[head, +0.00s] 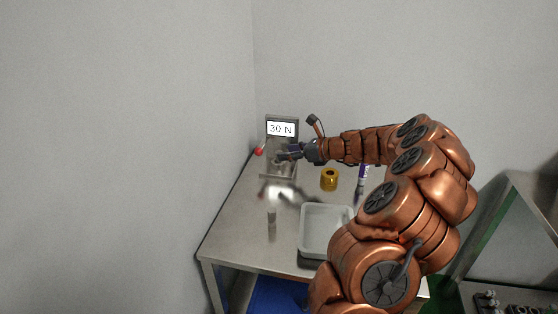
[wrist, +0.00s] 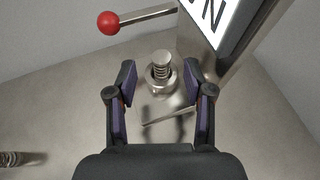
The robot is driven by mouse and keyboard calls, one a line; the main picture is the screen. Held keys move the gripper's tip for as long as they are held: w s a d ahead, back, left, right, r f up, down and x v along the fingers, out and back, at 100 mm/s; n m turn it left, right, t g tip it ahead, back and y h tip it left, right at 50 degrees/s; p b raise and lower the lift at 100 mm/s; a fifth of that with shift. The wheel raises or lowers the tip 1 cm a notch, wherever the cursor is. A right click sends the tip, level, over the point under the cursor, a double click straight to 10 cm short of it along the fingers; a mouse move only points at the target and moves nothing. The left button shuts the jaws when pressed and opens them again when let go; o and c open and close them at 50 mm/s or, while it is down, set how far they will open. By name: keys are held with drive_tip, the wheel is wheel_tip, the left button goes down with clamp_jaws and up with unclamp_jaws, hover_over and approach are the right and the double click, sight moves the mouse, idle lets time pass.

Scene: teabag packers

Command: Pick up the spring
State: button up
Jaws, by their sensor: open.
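A small metal spring (wrist: 160,68) stands upright in a round metal holder (wrist: 158,84) at the foot of a tester, seen in the wrist view. My gripper (wrist: 161,92) is open, its two dark fingers with purple pads pointing toward the holder, one to each side of it. Nothing is between the pads. In the head view my gripper (head: 283,155) is in front of the tester display (head: 282,129), which reads 30 N. The spring cannot be made out in the head view.
The tester's lever ends in a red knob (wrist: 108,22), left of the spring. On the metal table (head: 236,232) are a yellow ring-shaped part (head: 329,180), a small upright cylinder (head: 272,217), a purple marker-like object (head: 362,174) and a pale tray (head: 325,206). A wall stands close at left.

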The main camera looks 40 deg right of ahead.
drive_tip(key=x, duration=0.4)
drive_tip(key=shift+w+f, duration=0.15)
drive_tip(key=shift+f, duration=0.1)
drive_tip(key=shift+c, duration=0.2)
clamp_jaws()
